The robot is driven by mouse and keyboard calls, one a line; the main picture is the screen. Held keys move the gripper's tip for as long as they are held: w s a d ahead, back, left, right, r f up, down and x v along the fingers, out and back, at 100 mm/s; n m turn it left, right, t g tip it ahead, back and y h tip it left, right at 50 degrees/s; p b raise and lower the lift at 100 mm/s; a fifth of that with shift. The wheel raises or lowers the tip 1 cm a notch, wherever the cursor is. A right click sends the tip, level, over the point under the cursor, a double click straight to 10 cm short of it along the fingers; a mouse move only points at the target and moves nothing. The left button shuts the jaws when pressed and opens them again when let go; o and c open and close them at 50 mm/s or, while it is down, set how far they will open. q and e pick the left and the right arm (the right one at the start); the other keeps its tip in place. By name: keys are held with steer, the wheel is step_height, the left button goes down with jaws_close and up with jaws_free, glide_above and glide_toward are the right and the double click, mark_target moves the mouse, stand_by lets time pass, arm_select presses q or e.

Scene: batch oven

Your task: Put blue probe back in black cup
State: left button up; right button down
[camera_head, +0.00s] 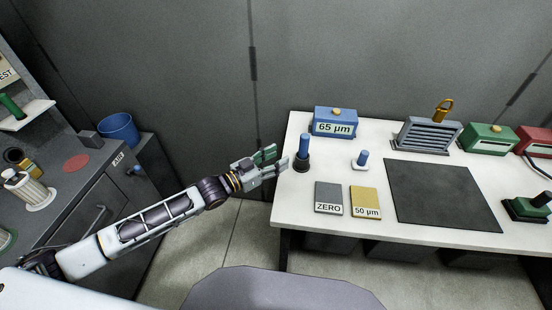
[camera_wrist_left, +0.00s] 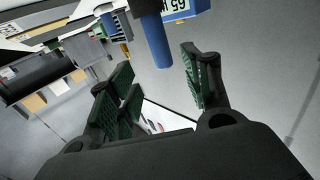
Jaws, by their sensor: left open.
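A blue probe (camera_head: 304,144) stands upright in a small black cup (camera_head: 302,166) near the left edge of the white table. My left gripper (camera_head: 280,157) is open and empty just left of them, at the table's edge. In the left wrist view the blue probe (camera_wrist_left: 154,38) lies beyond and between the open fingers, with part of the black cup (camera_wrist_left: 145,7) at the top edge. I see no finger contact with the probe. A shorter blue-topped piece (camera_head: 362,158) on a white base stands to the right. My right gripper is not in view.
A blue box marked 65 µm (camera_head: 334,123) stands behind the cup. A grey ZERO plate (camera_head: 328,198) and a yellow 50 µm plate (camera_head: 364,201) lie in front, beside a dark mat (camera_head: 440,195). A blue bin (camera_head: 118,130) stands at left.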

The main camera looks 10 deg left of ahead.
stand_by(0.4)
